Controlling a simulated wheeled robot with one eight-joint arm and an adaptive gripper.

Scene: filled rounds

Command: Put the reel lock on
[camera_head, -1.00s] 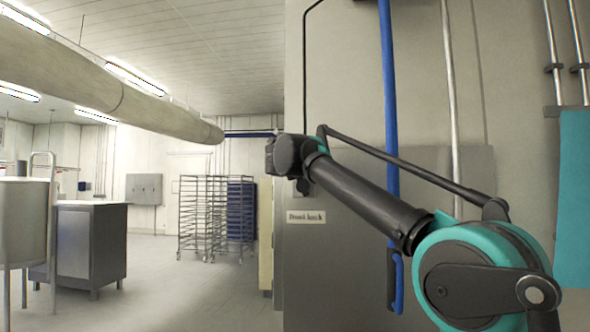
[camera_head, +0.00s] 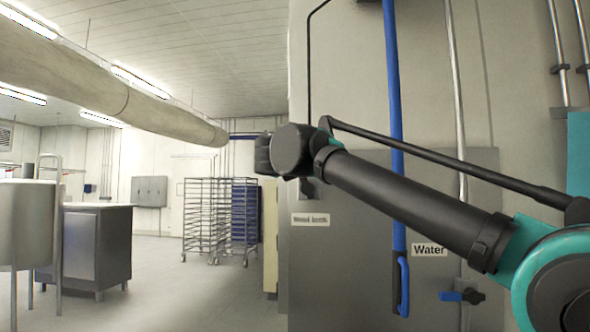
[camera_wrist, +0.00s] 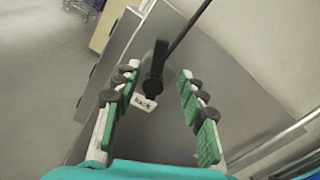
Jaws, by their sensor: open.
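A white label ending in "lock" (camera_head: 310,219) is on the grey wall panel, its first word blurred. A black lever (camera_wrist: 155,68) stands just above this label in the wrist view; in the head view only a small dark part of it (camera_head: 306,188) shows below my wrist. My gripper (camera_wrist: 158,92) is open, with green-padded fingers left and right of the lever and label in the wrist view. Nothing is between the pads that looks gripped; I cannot tell the depth gap to the lever.
A blue hose (camera_head: 394,130) hangs down the panel, with a blue handle (camera_head: 403,285) low on it. Wire racks (camera_head: 206,215) stand far left. The floor between is clear.

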